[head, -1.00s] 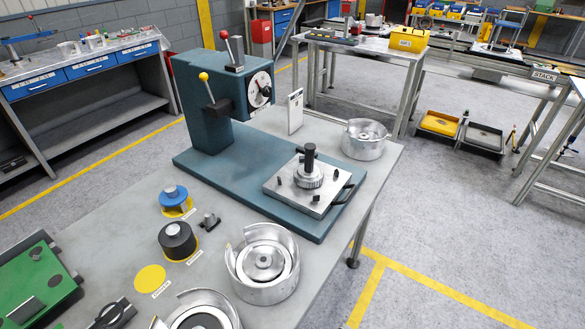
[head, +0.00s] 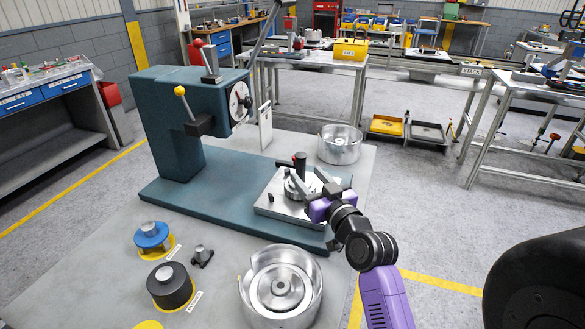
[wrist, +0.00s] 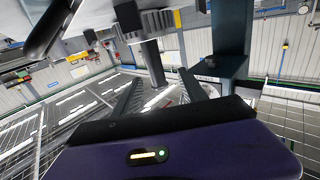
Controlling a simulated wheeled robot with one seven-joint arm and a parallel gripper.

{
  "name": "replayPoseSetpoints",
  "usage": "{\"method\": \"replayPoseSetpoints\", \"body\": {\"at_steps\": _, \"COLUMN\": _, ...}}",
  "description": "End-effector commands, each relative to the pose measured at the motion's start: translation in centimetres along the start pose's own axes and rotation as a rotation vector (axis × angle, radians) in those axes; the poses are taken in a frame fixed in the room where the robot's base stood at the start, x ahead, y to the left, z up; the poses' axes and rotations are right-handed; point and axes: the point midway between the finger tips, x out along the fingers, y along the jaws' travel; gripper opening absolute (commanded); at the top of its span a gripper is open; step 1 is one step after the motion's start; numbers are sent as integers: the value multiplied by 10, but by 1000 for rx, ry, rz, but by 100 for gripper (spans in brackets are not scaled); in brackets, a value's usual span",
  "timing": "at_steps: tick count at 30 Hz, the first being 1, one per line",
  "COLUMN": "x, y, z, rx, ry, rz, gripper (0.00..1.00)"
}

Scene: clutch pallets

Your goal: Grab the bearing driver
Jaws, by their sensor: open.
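A dark upright post, which looks like the bearing driver (head: 300,163), stands in a round metal hub on the square steel plate (head: 268,206) of the press base. My gripper (head: 310,182) is open at the near right side of this post, with its fingers pointing toward it. In the wrist view the two fingers (wrist: 160,78) are spread, and the dark post (wrist: 152,58) shows between and beyond their tips. I cannot tell whether either finger touches it. The lower part of the post is partly hidden by the gripper in the head view.
The teal press (head: 172,120) stands behind and left of the plate. A metal housing (head: 282,290) is at the near edge and another (head: 339,146) stands behind. A blue-topped part (head: 150,236) and a black cylinder (head: 170,288) sit on yellow spots at left.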

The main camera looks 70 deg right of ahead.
Motion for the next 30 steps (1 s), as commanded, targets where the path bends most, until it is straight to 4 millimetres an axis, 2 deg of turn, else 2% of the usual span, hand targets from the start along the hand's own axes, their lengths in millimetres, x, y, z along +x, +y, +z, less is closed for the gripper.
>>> {"method": "replayPoseSetpoints", "body": {"at_steps": 5, "x": 14, "y": 9, "z": -6, "rx": -8, "ry": 3, "rz": 1, "gripper": 50}}
{"method": "replayPoseSetpoints", "body": {"at_steps": 14, "x": 45, "y": 8, "z": -8, "rx": -8, "ry": 3, "rz": 0, "gripper": 50}}
{"method": "replayPoseSetpoints", "body": {"at_steps": 21, "x": 78, "y": 7, "z": -8, "rx": -9, "ry": 1, "rz": 1, "gripper": 50}}
{"method": "replayPoseSetpoints", "body": {"at_steps": 30, "x": 85, "y": 6, "z": -6, "rx": -8, "ry": 1, "rz": 1, "gripper": 50}}
